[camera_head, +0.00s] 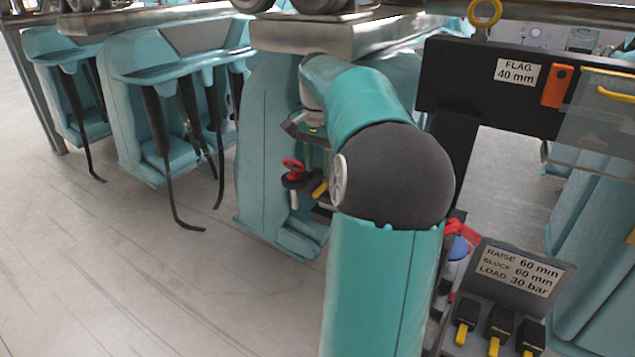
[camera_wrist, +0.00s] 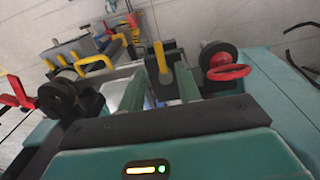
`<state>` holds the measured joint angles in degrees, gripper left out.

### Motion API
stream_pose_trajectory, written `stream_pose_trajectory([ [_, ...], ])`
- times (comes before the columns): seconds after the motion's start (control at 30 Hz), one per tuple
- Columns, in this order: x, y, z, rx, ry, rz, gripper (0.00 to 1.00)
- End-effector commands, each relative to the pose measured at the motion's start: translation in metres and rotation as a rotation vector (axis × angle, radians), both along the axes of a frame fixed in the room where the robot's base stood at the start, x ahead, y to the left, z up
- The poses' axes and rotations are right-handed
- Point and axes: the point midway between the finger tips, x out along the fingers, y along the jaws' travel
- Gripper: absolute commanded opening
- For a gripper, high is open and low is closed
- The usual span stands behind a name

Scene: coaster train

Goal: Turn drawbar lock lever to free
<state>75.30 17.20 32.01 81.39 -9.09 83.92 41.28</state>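A short yellow lever (camera_wrist: 161,58) on a black block (camera_wrist: 163,66) stands just beyond my fingertips in the wrist view. I take it for the drawbar lock lever, but no label on it is readable. Nothing is clearly held, and I cannot tell whether the fingers touch the lever. In the head view my arm hides most of the gripper.
A red handwheel (camera_wrist: 229,72) sits close right of the lever. Yellow handles (camera_wrist: 95,64) and a red part (camera_wrist: 18,92) are at left. A panel with yellow levers (camera_head: 501,322) and a dark flag beam (camera_head: 490,85) stand right. The floor (camera_head: 110,260) at left is clear.

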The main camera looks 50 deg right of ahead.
Motion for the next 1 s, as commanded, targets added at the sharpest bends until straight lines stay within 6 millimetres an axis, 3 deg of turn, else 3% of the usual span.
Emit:
stream_pose_trajectory([
  [0.3,-0.001,-0.002,-0.049,0.003,0.001,0.001,0.34],
  [0.67,0.0,-0.003,-0.057,0.001,0.0,0.001,0.34],
  [0.83,0.0,-0.003,-0.057,0.001,0.0,0.001,0.02],
  [1.0,0.0,-0.003,-0.057,0.0,0.0,0.002,0.0],
])
